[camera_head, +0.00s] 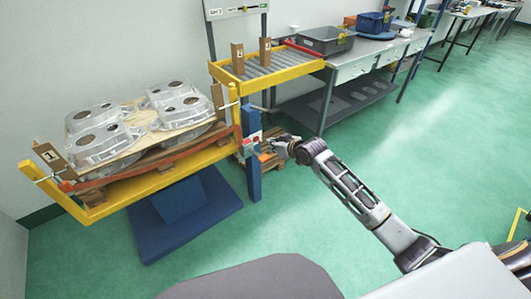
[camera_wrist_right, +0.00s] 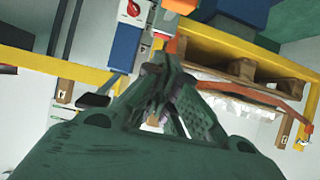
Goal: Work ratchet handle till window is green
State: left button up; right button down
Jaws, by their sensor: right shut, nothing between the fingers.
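My right gripper (camera_head: 272,147) is shut and empty, beside the blue post (camera_head: 253,165) at the right end of the yellow frame. In the right wrist view the closed fingers (camera_wrist_right: 160,68) point up towards a small orange part (camera_wrist_right: 172,45), which overlaps the fingertips; I cannot tell whether they touch. The orange part also shows low beside the post in the head view (camera_head: 263,157). I cannot tell whether it is the ratchet handle. A dark pad on a thin rod (camera_wrist_right: 95,100) lies left of the fingers. No window colour can be made out. My left gripper is out of view.
Several aluminium castings (camera_head: 98,136) sit on a board over the yellow frame (camera_head: 160,180), with a reddish strap along its front. A control box with a red knob (camera_wrist_right: 133,8) is close by. Behind stand a roller table (camera_head: 262,72) and benches. The green floor right is clear.

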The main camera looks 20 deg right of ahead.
aim_at(265, 157)
jog(key=x, duration=0.5)
jog(key=shift+b, duration=0.4)
jog(key=shift+w+a+f, duration=0.15)
jog(key=shift+w+f, duration=0.1)
jog(key=shift+w, duration=0.2)
jog(key=shift+w+a+f, duration=0.1)
jog(key=shift+w+f, duration=0.05)
jog(key=shift+w, duration=0.05)
jog(key=shift+s+f+b, duration=0.15)
jog(key=shift+f+b, duration=0.15)
jog(key=shift+f, duration=0.5)
jog(key=shift+s+f, duration=0.1)
jog(key=shift+f, duration=0.25)
jog(key=shift+s+f, duration=0.15)
jog(key=shift+f, duration=0.65)
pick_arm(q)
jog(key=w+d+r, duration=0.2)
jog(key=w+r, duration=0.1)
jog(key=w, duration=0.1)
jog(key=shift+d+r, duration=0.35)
pick_arm(e)
jog(key=shift+s, duration=0.1)
